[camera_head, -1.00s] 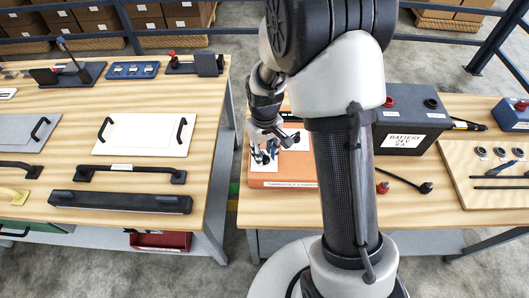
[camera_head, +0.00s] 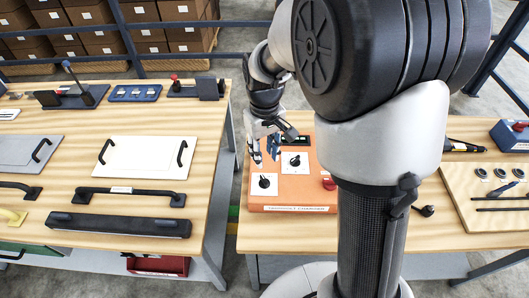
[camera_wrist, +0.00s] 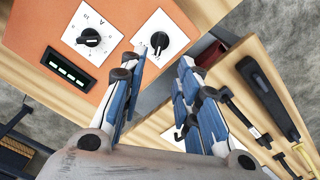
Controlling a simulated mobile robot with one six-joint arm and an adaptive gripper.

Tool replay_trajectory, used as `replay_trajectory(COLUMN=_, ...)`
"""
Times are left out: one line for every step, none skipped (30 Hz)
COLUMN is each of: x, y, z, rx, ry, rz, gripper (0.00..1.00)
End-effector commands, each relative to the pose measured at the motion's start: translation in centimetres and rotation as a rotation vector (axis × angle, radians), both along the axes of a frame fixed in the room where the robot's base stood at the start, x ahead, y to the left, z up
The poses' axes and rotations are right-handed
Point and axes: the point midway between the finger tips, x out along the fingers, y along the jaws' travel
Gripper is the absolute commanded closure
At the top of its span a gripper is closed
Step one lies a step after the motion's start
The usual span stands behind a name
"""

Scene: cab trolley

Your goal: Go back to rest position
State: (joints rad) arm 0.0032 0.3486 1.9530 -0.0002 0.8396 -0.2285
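My gripper (camera_head: 266,152) hangs over the left part of an orange charger box (camera_head: 318,200) in the head view. In the wrist view my gripper (camera_wrist: 157,85) has its blue-padded fingers spread apart with nothing between them. The charger's face shows there with a black knob (camera_wrist: 90,38) on a white plate, a second knob (camera_wrist: 159,41) and a dark display (camera_wrist: 68,68) with green lights. The fingers appear clear of the knobs. My arm covers much of the right table in the head view.
The left table holds a white panel with two handles (camera_head: 140,155), a long black bar (camera_head: 118,224) and several tools. The right table has a wooden board with small parts (camera_head: 490,215) and a blue box (camera_head: 512,136). A gap separates the tables.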

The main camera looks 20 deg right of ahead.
Motion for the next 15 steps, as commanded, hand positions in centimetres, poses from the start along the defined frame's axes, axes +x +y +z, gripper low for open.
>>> replay_trajectory(x=0.0, y=0.0, z=0.0, rx=0.000, ry=0.000, rz=0.000, gripper=0.70)
replay_trajectory(x=0.0, y=0.0, z=0.0, rx=0.000, ry=0.000, rz=0.000, gripper=0.70)
replay_trajectory(x=0.0, y=0.0, z=0.0, rx=0.000, ry=0.000, rz=0.000, gripper=0.70)
replay_trajectory(x=0.0, y=0.0, z=0.0, rx=0.000, ry=0.000, rz=0.000, gripper=0.70)
replay_trajectory(x=0.0, y=0.0, z=0.0, rx=0.000, ry=0.000, rz=0.000, gripper=0.70)
replay_trajectory(x=0.0, y=0.0, z=0.0, rx=0.000, ry=0.000, rz=0.000, gripper=0.70)
replay_trajectory(x=0.0, y=0.0, z=0.0, rx=0.000, ry=0.000, rz=0.000, gripper=0.70)
replay_trajectory(x=-0.1, y=0.0, z=0.1, rx=0.000, ry=-0.001, rz=-0.001, gripper=0.70)
replay_trajectory(x=-0.2, y=0.0, z=0.3, rx=0.000, ry=-0.005, rz=-0.002, gripper=0.70)
replay_trajectory(x=-0.3, y=0.0, z=0.7, rx=0.000, ry=-0.010, rz=-0.005, gripper=0.70)
replay_trajectory(x=-0.6, y=0.0, z=1.1, rx=0.000, ry=-0.017, rz=-0.008, gripper=0.70)
replay_trajectory(x=-1.0, y=0.0, z=2.0, rx=0.000, ry=-0.031, rz=-0.014, gripper=0.70)
replay_trajectory(x=-1.5, y=0.0, z=2.7, rx=0.000, ry=-0.042, rz=-0.020, gripper=0.70)
replay_trajectory(x=-2.0, y=0.0, z=3.6, rx=0.000, ry=-0.055, rz=-0.026, gripper=0.70)
replay_trajectory(x=-2.9, y=0.0, z=4.8, rx=0.001, ry=-0.075, rz=-0.036, gripper=0.70)
